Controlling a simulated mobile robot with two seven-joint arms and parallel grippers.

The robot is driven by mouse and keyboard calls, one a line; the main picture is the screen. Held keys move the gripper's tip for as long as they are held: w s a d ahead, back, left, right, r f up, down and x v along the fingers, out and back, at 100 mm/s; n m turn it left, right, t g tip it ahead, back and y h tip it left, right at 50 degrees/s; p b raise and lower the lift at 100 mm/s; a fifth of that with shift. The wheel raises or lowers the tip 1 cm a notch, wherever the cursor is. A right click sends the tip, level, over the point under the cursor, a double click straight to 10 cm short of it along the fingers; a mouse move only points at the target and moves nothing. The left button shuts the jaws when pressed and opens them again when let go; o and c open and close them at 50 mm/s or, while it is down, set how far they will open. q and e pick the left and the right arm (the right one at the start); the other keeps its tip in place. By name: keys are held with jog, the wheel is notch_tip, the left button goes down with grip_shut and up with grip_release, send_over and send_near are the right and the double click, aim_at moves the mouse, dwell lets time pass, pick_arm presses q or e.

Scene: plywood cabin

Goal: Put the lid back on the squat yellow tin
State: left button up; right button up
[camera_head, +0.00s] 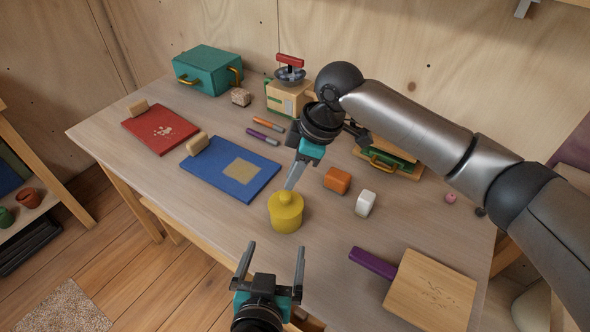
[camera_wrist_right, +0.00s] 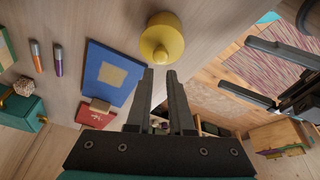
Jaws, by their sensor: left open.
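The squat yellow tin (camera_head: 286,220) stands upright near the table's front edge. Its yellow lid (camera_head: 274,201), with a round knob, sits on top and looks level; a small gap under it would not show. In the right wrist view the lid (camera_wrist_right: 175,38) is seen from above, just beyond my fingertips. My right gripper (camera_head: 289,187) points down at the knob from behind; its fingers (camera_wrist_right: 159,72) are a little apart with nothing between them. My left gripper (camera_head: 275,246) is open and empty, in front of the tin; it also shows in the right wrist view (camera_wrist_right: 235,62).
A blue board (camera_head: 215,178) and a red board (camera_head: 150,135) lie to the left. An orange block (camera_head: 337,180) and a white block (camera_head: 366,203) stand right of the tin. A wooden board (camera_head: 430,290) with a purple handle lies at the front right. My right arm spans the right side.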

aim_at(282, 195)
pick_arm(q)
jog(key=shift+f+b, duration=0.65)
pick_arm(e)
jog(key=shift+x, duration=1.9)
jog(key=shift+r, duration=0.1)
pick_arm(q)
notch_tip(282, 195, up, 7)
jog(key=p, duration=0.7)
pick_arm(e)
jog(key=v, duration=0.5)
jog(key=shift+d+r, duration=0.1)
jog(key=shift+r, duration=0.3)
pick_arm(q)
jog(key=shift+r, duration=0.1)
